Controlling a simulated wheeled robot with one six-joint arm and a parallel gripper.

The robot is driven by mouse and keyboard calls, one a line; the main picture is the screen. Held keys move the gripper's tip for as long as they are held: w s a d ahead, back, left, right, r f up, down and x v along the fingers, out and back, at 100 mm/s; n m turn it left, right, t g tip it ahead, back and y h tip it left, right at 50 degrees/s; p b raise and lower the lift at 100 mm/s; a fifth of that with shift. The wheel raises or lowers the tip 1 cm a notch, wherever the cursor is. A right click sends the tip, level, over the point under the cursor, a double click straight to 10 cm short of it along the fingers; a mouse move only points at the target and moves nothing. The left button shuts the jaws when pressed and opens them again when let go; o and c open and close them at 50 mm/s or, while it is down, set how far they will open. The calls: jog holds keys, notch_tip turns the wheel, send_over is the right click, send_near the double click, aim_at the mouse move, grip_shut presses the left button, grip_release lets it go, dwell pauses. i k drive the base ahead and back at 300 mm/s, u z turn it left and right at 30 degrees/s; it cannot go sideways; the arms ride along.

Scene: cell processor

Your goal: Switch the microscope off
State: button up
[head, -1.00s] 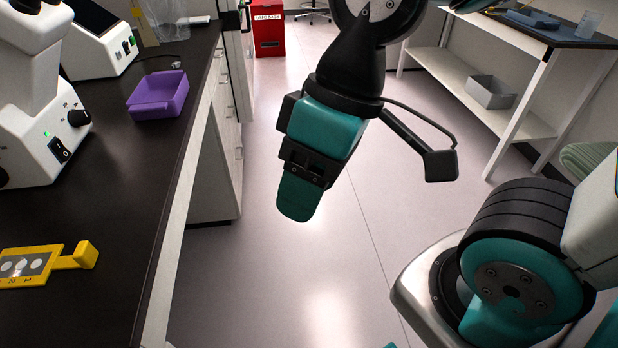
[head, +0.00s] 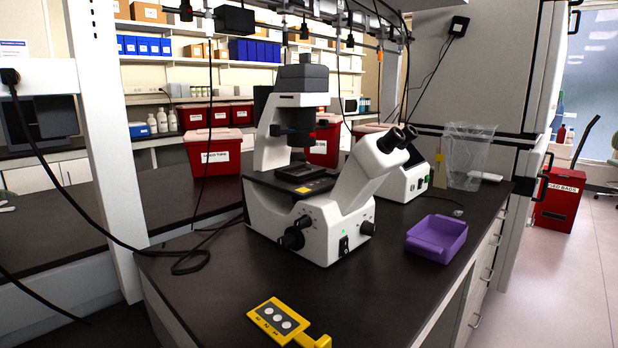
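The white microscope (head: 318,225) stands upright on the black bench, with its dark eyepieces (head: 397,138) at the upper right. A black rocker switch (head: 344,246) sits low on its body at the front right. A small green light (head: 342,233) glows just above the switch. Black focus knobs (head: 293,238) are on the body, to the left of the switch. My gripper is not in the current head view.
A purple tray (head: 437,238) lies right of the microscope. A yellow holder with white discs (head: 278,318) lies at the bench's front. A second white device (head: 402,178) stands behind. A black cable (head: 186,262) runs along the left. Bench top between the holder and microscope is clear.

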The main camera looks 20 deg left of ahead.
aim_at(345, 249)
jog(key=u, duration=0.6)
jog(key=k, duration=1.35)
jog(key=u, duration=0.25)
jog(key=i, duration=0.4)
jog(key=z, duration=0.85)
jog(key=i, duration=1.4)
jog(key=u, duration=0.5)
